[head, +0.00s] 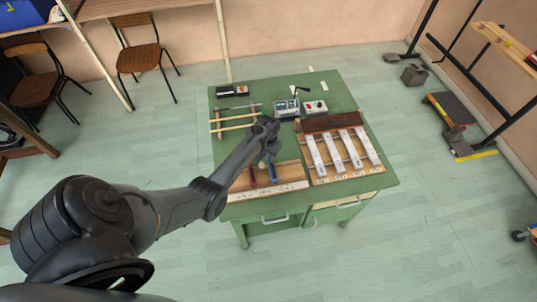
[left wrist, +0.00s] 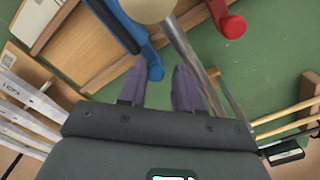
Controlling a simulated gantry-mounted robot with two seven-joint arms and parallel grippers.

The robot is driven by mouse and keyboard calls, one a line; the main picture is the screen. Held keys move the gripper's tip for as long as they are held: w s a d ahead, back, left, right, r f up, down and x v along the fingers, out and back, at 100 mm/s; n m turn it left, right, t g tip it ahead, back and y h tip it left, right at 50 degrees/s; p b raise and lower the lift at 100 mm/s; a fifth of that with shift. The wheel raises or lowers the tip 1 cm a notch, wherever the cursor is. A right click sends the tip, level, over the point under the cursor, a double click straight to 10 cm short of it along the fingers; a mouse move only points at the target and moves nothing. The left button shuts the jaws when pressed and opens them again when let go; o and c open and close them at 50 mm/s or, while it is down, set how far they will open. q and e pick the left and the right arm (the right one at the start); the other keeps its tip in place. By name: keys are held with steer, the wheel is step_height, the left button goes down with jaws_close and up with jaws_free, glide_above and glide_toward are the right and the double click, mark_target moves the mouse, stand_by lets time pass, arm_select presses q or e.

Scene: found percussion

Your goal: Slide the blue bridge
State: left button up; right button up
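The blue bridge (head: 272,172) stands on a wooden board (head: 290,186) at the front left of the green table. In the left wrist view the blue bridge (left wrist: 122,28) is a long bar with a rounded end near my fingertips. My left gripper (head: 267,158) is above the board, close to the bridge. I cannot tell whether either finger touches the bridge. A red piece (left wrist: 230,22) lies to the right of the blue one. My right gripper is out of view.
A frame of metal bars (head: 340,152) fills the table's right side. Wooden dowels (head: 234,122) lie at the left, and small instrument boxes (head: 287,107) stand at the back. A pale rounded object (left wrist: 147,9) and a metal rod (left wrist: 196,65) are close to the fingers.

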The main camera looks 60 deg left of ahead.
arm_select(q)
steer(key=shift+w+r, duration=0.1)
step_height(320, 180, up, 11)
steer(key=p, duration=0.1)
stand_by(0.6)
steer(key=shift+d+f, duration=0.1)
steer(key=shift+f, duration=0.1)
